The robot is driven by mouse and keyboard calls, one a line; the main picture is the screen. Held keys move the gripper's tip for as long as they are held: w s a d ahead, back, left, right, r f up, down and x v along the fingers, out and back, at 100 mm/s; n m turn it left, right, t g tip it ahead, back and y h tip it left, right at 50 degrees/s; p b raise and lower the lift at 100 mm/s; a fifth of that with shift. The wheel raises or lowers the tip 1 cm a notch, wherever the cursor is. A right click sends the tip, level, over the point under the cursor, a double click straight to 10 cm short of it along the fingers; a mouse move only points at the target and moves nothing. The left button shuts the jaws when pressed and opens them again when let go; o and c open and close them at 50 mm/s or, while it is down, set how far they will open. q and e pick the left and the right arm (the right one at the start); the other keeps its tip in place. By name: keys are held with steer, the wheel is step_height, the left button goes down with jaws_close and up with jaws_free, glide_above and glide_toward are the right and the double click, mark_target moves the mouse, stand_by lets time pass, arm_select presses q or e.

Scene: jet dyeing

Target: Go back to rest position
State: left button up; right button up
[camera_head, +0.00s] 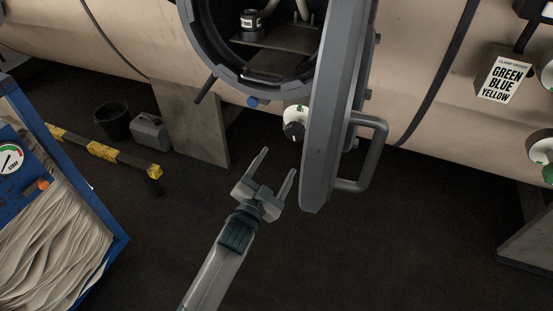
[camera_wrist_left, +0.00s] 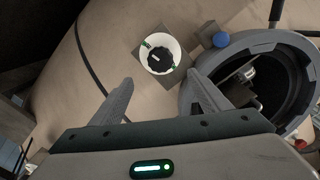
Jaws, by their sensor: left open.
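My left gripper (camera_head: 279,171) is in the lower middle of the head view, open and empty. It is in front of the machine, below and left of the white dial with a black knob (camera_head: 294,131), and apart from it. In the left wrist view the open fingers of my left gripper (camera_wrist_left: 158,90) reach toward the dial (camera_wrist_left: 160,57), which lies beyond and between them. My right gripper is in neither view.
The machine's round opening (camera_head: 262,85) has its thick grey door (camera_head: 327,130) swung out, with a bar handle (camera_head: 372,155). A blue-framed cart (camera_head: 112,229) with pale cloth stands left. A black bucket (camera_head: 112,122) and yellow-black barrier (camera_head: 104,152) are behind. Dark floor is clear below the door.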

arm_select(q)
steer(key=s+a+f+n+g+y, duration=0.15)
steer(key=s+f, duration=0.25)
steer(key=f, duration=0.5)
steer(key=s+a+f+n+g, duration=0.15)
steer(key=s+f, duration=0.25)
steer(key=f, duration=0.5)
steer(key=s+a+f+n+g+y, duration=0.1)
steer(key=s+a+f+g, duration=0.2)
steer(key=f, duration=0.7)
steer(key=s+a+f+n+g, duration=0.2)
steer(key=s+a+f, duration=0.1)
steer(key=s+f, duration=0.7)
steer(key=s+a+f+n+g+y, duration=0.1)
steer(key=s+a+f, duration=0.3)
steer(key=s+f, duration=0.6)
steer(key=s+g, duration=0.1)
steer(key=s, duration=0.4)
steer(key=shift+s+f+n+g, duration=0.15)
steer(key=shift+s+n+g, duration=0.2)
steer(key=shift+n+g, duration=0.05)
steer(key=shift+y, duration=0.25)
